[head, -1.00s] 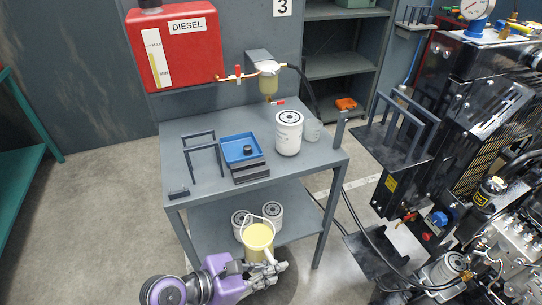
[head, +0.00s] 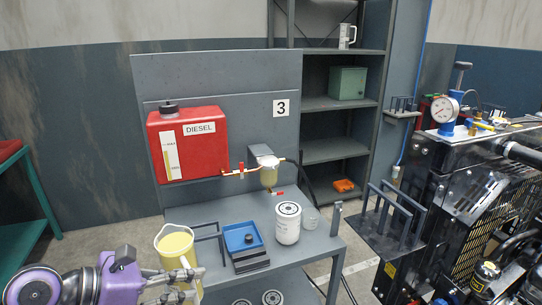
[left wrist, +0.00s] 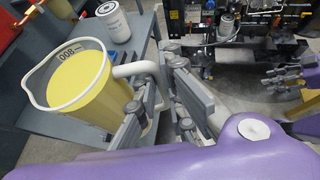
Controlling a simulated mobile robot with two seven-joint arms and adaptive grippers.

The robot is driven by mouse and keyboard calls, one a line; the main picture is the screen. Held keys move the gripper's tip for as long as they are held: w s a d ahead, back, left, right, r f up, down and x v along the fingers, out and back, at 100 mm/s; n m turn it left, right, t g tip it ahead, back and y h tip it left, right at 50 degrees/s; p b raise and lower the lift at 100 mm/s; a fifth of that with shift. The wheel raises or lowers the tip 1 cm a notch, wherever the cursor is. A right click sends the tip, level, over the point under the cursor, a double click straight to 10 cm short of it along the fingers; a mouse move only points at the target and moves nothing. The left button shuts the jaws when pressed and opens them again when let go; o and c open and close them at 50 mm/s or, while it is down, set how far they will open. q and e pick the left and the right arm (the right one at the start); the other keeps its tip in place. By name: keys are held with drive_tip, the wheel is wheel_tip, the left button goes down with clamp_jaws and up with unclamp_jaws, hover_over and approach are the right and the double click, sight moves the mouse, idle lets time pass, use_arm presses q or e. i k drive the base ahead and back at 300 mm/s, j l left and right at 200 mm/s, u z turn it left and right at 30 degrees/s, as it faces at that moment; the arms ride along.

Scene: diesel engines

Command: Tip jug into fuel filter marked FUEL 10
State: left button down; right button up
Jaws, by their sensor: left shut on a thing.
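A pale yellow jug (head: 176,248) with a white rim and handle is near the table's left front corner, roughly upright. My left gripper (head: 186,284) is shut on its white handle. In the left wrist view the jug (left wrist: 80,92) shows yellow contents, and the gripper (left wrist: 165,95) closes on the handle. The white fuel filter (head: 287,224) stands upright on the table, right of and apart from the jug; its label is too small to read. It also shows in the left wrist view (left wrist: 114,22). My right gripper (left wrist: 284,78) shows small at the right there, its opening unclear.
A blue tray (head: 242,236) and a grey rack stand on the table between jug and filter. A red diesel tank (head: 188,142) and a fuel bowl (head: 267,176) hang above. More filters (head: 272,297) sit below.

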sight(288, 213)
drive_tip(key=i+l+z, duration=0.1)
drive_tip(key=l, duration=0.3)
drive_tip(key=i+l+z, duration=0.1)
drive_tip(key=l, duration=0.25)
drive_tip(key=i+l+z, duration=0.1)
drive_tip(key=i+l, duration=0.15)
drive_tip(key=l, duration=0.15)
drive_tip(key=i+l+z, duration=0.1)
drive_tip(key=l, duration=0.25)
drive_tip(key=i, duration=0.05)
